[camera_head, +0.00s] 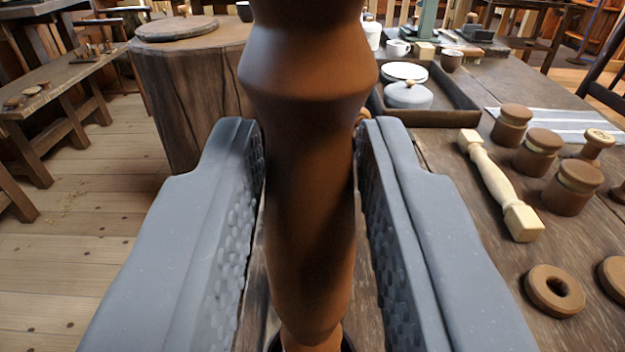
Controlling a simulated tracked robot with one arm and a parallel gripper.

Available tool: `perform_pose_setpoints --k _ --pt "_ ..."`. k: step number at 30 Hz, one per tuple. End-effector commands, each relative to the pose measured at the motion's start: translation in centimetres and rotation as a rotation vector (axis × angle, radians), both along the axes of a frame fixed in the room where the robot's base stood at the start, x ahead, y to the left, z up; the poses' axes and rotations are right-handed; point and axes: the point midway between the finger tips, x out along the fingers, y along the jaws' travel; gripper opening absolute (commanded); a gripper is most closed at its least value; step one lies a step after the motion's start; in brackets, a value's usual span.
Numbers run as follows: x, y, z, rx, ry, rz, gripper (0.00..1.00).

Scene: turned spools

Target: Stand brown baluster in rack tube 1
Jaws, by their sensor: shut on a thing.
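The brown baluster (308,70) stands upright in the middle of the head camera view, very close, with its upper end cut off by the frame. My gripper (310,160) is shut on it, one textured grey jaw on each side of its narrower lower body. At the bottom edge a dark curved rim (347,343) shows around the baluster's lower end. Most of this rim is hidden, so I cannot tell whether it is rack tube 1 or how deep the baluster sits. No tube number is visible.
A pale baluster (498,187) lies on the table to the right, near several brown lidded jars (572,188) and a wooden ring (554,291). A dark tray (458,112) with white dishes stands behind. A round wooden block (180,95) is at the back left, above open floor.

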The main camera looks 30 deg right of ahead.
Motion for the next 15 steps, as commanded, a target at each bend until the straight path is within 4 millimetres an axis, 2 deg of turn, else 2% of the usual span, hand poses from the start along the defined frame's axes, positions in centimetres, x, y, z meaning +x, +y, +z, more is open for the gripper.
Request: perform_pose_setpoints --k 15 --pt "0.0 0.0 -1.8 -0.001 -0.001 0.000 0.00"
